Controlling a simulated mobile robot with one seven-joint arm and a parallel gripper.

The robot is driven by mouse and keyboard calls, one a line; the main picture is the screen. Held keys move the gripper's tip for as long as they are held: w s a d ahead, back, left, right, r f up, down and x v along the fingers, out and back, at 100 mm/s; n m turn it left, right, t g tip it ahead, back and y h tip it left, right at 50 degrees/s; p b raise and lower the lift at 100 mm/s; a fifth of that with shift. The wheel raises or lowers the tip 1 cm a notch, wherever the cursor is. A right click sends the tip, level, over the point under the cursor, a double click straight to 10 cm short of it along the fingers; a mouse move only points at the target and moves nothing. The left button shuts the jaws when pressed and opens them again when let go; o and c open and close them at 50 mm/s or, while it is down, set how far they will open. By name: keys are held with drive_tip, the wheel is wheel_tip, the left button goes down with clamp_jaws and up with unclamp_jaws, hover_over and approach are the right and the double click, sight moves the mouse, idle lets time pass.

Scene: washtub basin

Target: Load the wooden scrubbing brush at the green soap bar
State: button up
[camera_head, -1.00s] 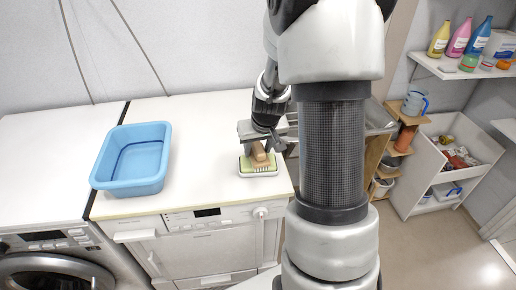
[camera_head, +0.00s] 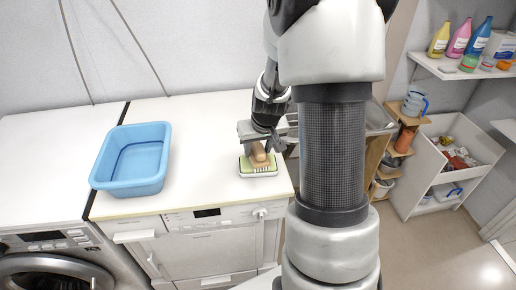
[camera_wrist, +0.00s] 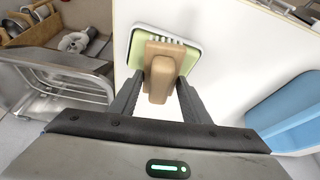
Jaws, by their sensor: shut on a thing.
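The wooden scrubbing brush (camera_head: 259,153) is held in my gripper (camera_head: 262,148) above the right end of the white counter. In the wrist view the brush (camera_wrist: 160,75) sits between the two fingers of my gripper (camera_wrist: 158,95), with its pale bristles toward the green soap. The green soap bar (camera_head: 246,163) lies in a white-rimmed dish (camera_head: 258,175) under the brush. In the wrist view the green soap (camera_wrist: 141,48) shows around the brush head. The bristles are at the soap; whether they press on it I cannot tell. The brush hides part of the soap.
A blue washtub (camera_head: 133,160) stands on the left of the counter (camera_head: 205,120) and shows at the right in the wrist view (camera_wrist: 290,115). A metal rack (camera_wrist: 60,85) is beside the counter. Bottles (camera_head: 460,38) stand on a wall shelf. The counter between tub and dish is clear.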

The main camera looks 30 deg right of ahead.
sight(258, 147)
drive_tip(key=shift+r+p, duration=2.2)
drive_tip(key=shift+r, duration=1.3)
